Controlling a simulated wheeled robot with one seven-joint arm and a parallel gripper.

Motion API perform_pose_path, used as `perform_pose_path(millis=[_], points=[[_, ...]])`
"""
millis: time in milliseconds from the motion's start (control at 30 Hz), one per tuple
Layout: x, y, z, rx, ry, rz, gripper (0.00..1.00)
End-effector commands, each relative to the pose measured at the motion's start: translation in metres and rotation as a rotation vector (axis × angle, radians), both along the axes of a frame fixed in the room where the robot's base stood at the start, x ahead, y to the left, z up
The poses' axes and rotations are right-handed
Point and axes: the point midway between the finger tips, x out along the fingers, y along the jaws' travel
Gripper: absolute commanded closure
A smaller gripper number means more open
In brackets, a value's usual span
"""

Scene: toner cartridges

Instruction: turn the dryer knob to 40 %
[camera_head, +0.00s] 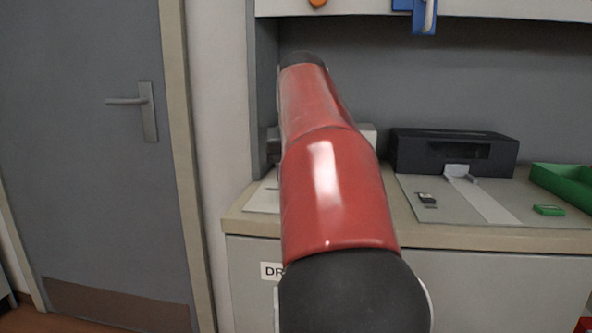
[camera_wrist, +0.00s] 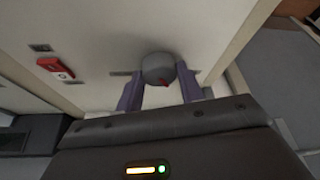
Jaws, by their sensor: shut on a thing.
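The dryer knob (camera_wrist: 156,66) is a round grey cap with a red pointer mark, on a pale panel in the wrist view. The red mark sits at its lower right edge in that picture. My gripper (camera_wrist: 161,76) has its two purple fingers on either side of the knob and is shut on it. I cannot read a scale or percentage around the knob. In the head view my own red arm hides the knob and gripper; a white label starting "DR" (camera_head: 271,270) shows on the cabinet front beside the arm.
A red piece with a white mark (camera_wrist: 55,68) sits on the same panel, left of the knob. The counter holds a black printer-like box (camera_head: 453,152), a grey mat (camera_head: 480,204), a green tray (camera_head: 562,185) and a small green piece (camera_head: 548,210). A grey door (camera_head: 90,150) stands left.

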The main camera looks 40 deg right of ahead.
Motion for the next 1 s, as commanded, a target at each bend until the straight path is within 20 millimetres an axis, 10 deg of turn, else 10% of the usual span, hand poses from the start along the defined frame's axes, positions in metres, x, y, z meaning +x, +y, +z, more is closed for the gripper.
perform_pose_path(millis=[1000], points=[[0.0027, 0.002, 0.001, -0.001, -0.003, -0.553, 0.85]])
